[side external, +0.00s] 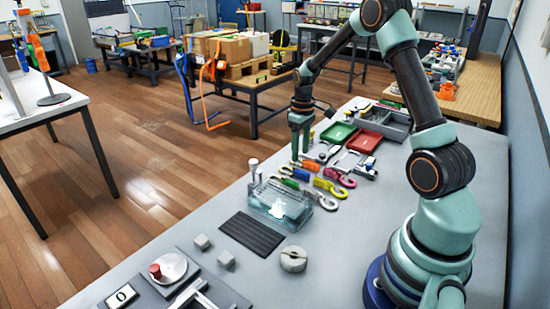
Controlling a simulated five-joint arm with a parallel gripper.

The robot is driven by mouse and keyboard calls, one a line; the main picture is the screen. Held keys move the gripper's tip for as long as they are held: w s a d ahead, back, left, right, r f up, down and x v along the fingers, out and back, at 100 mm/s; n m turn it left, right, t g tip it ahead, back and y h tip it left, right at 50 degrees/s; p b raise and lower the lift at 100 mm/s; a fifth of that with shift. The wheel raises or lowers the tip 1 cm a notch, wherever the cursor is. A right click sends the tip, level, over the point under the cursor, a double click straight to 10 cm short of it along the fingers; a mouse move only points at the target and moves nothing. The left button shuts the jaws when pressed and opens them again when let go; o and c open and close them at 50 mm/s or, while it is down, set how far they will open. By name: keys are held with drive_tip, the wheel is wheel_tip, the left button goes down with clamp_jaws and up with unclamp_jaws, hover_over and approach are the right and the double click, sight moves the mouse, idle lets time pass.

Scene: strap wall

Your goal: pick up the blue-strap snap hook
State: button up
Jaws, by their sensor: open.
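Several snap hooks with coloured straps lie in a cluster on the grey table. The blue-strap snap hook (301,174) seems to be the one with a small blue patch in the middle of this cluster; its metal hook part is hard to make out. My gripper (300,157) points down just behind the cluster, slightly beyond the blue patch in the picture. Its jaws are open, and nothing shows between them. I cannot tell its exact height above the table.
A yellow hook (328,187) and a red hook (341,177) lie to the right of the blue patch. A clear box (281,203) stands in front. A green tray (338,132) and a red tray (365,141) lie behind. A black ribbed mat (252,233) lies nearer the camera.

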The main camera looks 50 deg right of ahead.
sight(299, 171)
drive_tip(key=shift+s+a+f, duration=0.1)
drive_tip(key=shift+f, duration=1.65)
drive_tip(key=shift+s+a+f, duration=0.1)
drive_tip(key=shift+f, duration=1.6)
clamp_jaws()
